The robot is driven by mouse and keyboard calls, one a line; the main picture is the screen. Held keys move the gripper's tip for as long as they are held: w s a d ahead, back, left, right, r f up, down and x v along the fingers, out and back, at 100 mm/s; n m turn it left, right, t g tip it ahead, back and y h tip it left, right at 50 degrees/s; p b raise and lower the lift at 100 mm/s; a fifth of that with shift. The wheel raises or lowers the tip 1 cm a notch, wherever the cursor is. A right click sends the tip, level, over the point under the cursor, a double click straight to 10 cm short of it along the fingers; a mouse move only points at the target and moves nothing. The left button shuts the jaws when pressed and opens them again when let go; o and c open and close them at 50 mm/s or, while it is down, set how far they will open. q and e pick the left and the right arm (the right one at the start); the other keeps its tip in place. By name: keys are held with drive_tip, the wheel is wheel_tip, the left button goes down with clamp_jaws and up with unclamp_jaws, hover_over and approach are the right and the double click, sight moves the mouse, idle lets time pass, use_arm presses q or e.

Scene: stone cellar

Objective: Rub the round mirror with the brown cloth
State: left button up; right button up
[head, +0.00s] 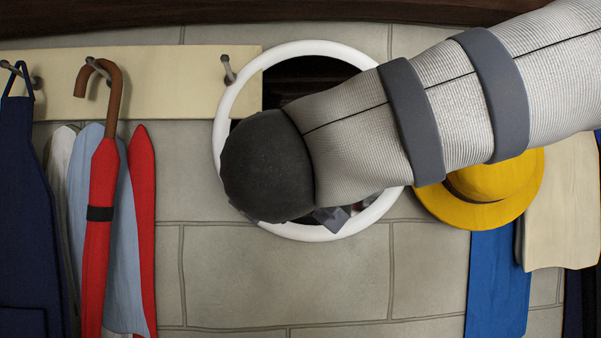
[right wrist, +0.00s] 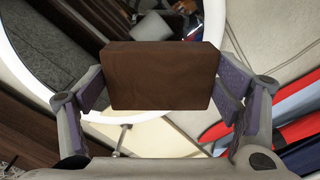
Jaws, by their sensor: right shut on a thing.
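The round mirror (head: 303,77) has a white rim and hangs on the stone wall in the middle of the head view. My right arm covers much of its glass. In the right wrist view the mirror (right wrist: 58,48) fills the upper left and shows reflections of grey and dark shapes. My right gripper (right wrist: 162,86) is shut on the brown cloth (right wrist: 162,76), which looks like a thick, flat-faced block between the fingers. The cloth is in front of the mirror's glass and rim; I cannot tell whether it touches. My left gripper is out of view.
A pale peg board (head: 180,85) runs behind the mirror. A red umbrella (head: 103,200) and a navy apron (head: 35,220) hang at left. A yellow hat (head: 495,190) and blue cloth (head: 497,285) hang at right. Bare wall (head: 290,285) lies below the mirror.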

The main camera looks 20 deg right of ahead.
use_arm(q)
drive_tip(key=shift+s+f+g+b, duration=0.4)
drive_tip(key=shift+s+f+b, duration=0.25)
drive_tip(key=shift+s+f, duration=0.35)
use_arm(e)
drive_tip(key=w+d, duration=0.1)
drive_tip(key=w, duration=0.6)
drive_tip(key=shift+d, duration=0.25)
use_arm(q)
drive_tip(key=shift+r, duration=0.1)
use_arm(e)
drive_tip(key=shift+s, duration=0.1)
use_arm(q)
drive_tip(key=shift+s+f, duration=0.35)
use_arm(e)
drive_tip(key=shift+w+d+f, duration=0.1)
drive_tip(key=shift+w+d, duration=0.1)
drive_tip(key=shift+w, duration=0.8)
